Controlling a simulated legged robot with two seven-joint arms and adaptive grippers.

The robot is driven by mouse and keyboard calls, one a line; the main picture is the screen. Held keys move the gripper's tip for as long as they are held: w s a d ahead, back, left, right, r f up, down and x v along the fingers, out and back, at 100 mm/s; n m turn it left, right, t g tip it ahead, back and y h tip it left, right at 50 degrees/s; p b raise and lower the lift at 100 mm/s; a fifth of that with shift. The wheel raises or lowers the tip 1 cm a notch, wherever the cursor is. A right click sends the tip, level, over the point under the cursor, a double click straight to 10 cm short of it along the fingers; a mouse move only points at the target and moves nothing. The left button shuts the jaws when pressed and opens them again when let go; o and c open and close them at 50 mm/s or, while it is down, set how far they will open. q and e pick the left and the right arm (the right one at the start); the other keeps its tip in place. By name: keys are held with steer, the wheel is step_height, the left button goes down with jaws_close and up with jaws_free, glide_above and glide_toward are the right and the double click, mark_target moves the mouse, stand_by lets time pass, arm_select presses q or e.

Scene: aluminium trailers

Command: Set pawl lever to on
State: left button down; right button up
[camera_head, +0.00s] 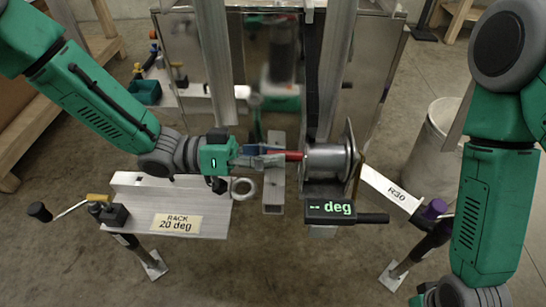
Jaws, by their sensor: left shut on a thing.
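The pawl lever (294,155) shows as a short red handle on the left side of a grey metal winch drum (326,158). My left gripper (272,156) reaches in from the left and is shut on the lever's left end. The fingers hide part of the lever, so its exact setting cannot be read. My right arm comes down along the right side, and its gripper is not visible within the frame.
A black display reading "-- deg" (338,207) sits below the drum. A pale bin (436,137) stands behind my right arm.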

arm_select(q)
steer(key=shift+w+f+n+p, duration=0.1)
steer(key=shift+w+n+p, duration=0.8)
steer(key=shift+w+n, duration=1.85)
steer(key=shift+w, duration=0.2)
steer(key=c, duration=1.6)
jaws_free()
steer(key=shift+o, duration=0.8)
steer(key=shift+w, duration=0.1)
